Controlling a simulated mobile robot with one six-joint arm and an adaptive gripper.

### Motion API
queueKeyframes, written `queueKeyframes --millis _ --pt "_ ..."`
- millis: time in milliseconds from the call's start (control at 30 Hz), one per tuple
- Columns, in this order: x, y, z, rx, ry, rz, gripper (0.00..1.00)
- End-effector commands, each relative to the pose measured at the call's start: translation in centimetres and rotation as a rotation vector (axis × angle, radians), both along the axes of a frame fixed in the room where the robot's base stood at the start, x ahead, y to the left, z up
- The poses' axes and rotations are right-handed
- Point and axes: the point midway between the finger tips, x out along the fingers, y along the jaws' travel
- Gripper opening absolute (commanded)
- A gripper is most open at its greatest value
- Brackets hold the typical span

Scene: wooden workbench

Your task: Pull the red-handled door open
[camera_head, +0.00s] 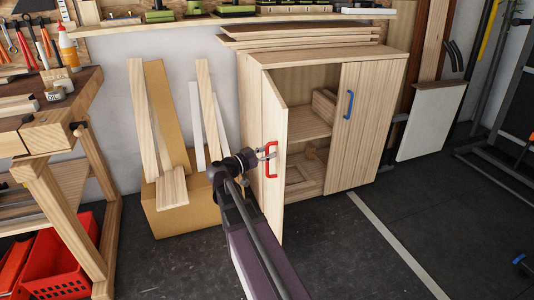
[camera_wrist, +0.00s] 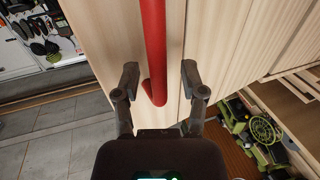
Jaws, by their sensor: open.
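The red-handled door (camera_head: 274,125) is the left door of the wooden cabinet. It stands swung out, with the inside of the cabinet showing. Its red handle (camera_head: 271,147) is on the door's outer face. My gripper (camera_head: 265,153) is at the handle from the left. In the wrist view my gripper (camera_wrist: 160,78) is open, with one finger on each side of the red handle (camera_wrist: 155,45). A gap shows between the bar and both fingers. The handle's lower end meets the door's face between the fingers.
The right cabinet door (camera_head: 362,125) with a blue handle (camera_head: 348,105) is shut. A workbench (camera_head: 50,130) with red crates (camera_head: 62,265) below stands at far left. The floor in front is clear.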

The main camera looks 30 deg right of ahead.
Motion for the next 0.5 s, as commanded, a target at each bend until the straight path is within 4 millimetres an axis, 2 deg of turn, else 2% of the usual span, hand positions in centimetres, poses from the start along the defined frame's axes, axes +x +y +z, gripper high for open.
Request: queueKeyframes --millis 267,500 --pt "-0.1 0.8 0.0 0.0 0.0 0.0 0.54" --pt "-0.2 3.0 0.0 0.0 0.0 0.001 0.54"
